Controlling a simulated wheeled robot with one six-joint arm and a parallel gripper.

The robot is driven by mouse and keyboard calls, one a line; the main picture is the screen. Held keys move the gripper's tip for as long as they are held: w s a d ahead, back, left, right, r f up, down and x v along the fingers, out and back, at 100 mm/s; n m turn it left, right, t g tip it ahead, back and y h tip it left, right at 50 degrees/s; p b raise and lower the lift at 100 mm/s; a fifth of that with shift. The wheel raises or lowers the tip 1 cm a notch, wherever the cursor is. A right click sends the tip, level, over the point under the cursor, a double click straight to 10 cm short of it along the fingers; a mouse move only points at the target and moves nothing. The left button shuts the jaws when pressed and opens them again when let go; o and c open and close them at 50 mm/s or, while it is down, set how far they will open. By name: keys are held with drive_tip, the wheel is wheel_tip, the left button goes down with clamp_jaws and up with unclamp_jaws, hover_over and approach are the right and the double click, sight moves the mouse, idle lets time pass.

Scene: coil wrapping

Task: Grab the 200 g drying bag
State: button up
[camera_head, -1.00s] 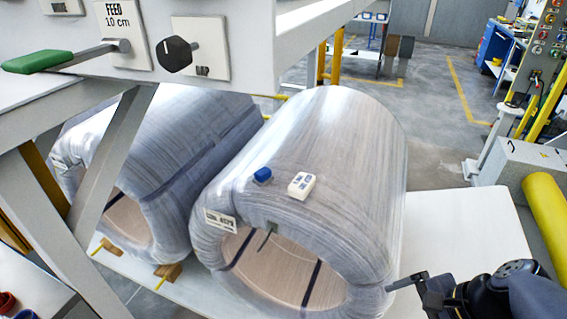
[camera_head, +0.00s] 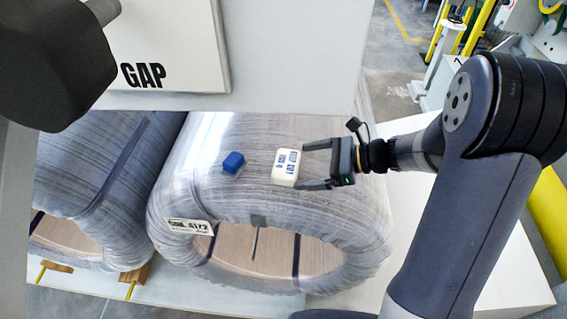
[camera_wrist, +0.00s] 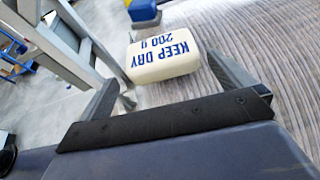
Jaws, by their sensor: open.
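The 200 g drying bag (camera_head: 286,165) is a small cream-white block with blue print, lying on top of the wrapped coil (camera_head: 345,210). In the wrist view the bag (camera_wrist: 160,66) reads "KEEP DRY 200 g". My gripper (camera_head: 303,166) comes from the right with its jaws open. Its fingertips are at the bag's right end, one on the far side and one on the near side. In the wrist view my gripper (camera_wrist: 163,72) has a finger on each side of the bag's lower part, with gaps visible. I cannot tell whether either finger touches it.
A small blue block (camera_head: 233,162) lies on the coil just left of the bag. A second wrapped coil (camera_head: 90,180) stands to the left. A machine panel marked GAP (camera_head: 165,50), with a dark knob (camera_head: 60,60), overhangs the coils. A label (camera_head: 190,227) is on the coil's front edge.

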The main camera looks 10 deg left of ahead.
sight(287, 166)
drive_tip(key=shift+p+x, duration=0.4)
drive_tip(key=shift+x, duration=2.65)
drive_tip(key=shift+w+r, duration=0.15)
drive_tip(key=shift+r, duration=0.05)
drive_tip(key=c, duration=0.9)
